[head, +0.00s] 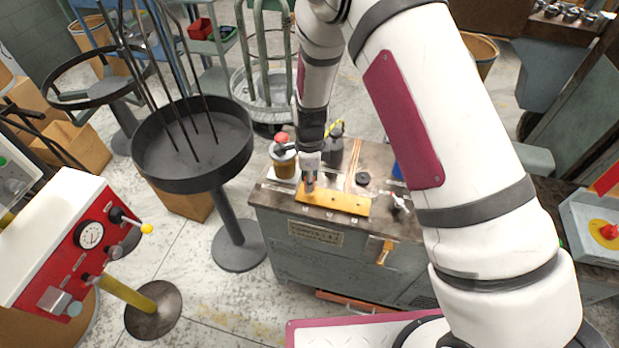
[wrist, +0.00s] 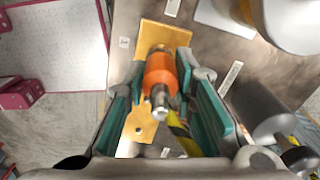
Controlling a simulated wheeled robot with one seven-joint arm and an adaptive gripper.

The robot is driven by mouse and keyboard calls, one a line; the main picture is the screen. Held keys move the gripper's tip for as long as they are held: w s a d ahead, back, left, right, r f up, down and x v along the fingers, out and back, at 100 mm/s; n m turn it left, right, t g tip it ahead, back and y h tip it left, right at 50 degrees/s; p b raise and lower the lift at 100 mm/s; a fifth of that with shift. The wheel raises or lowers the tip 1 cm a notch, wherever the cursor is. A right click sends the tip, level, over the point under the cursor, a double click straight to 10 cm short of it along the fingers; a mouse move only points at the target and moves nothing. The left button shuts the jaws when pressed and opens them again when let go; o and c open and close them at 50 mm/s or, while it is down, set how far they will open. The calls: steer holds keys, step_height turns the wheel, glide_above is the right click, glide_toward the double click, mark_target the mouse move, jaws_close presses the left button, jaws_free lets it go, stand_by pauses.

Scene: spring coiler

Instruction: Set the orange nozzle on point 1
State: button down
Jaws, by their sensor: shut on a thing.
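The orange nozzle (wrist: 160,72) sits between the teal-lined fingers of my gripper (wrist: 163,85) in the wrist view, with its metal tip toward the camera. My gripper is shut on it. Behind it is a yellow plate (wrist: 150,34) with holes, which also shows in the head view (head: 345,203) on the bench top. In the head view my gripper (head: 310,186) is over the left part of this plate, and the nozzle is mostly hidden. I cannot tell whether the nozzle touches the plate. Small white labels (wrist: 125,42) lie beside the plate; I cannot read which is point 1.
The bench (head: 325,262) also carries a tin (head: 284,162) with a red-topped item, a dark bottle (head: 334,150), a black disc (head: 363,179) and a small metal fitting (head: 399,203). A round black stand (head: 195,175) is left of the bench. A red-fronted machine (head: 75,245) stands further left.

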steer(key=shift+f, duration=0.25)
steer(key=c, duration=1.3)
jaws_free()
step_height(320, 180, up, 25)
steer(key=p, duration=0.4)
stand_by(0.6)
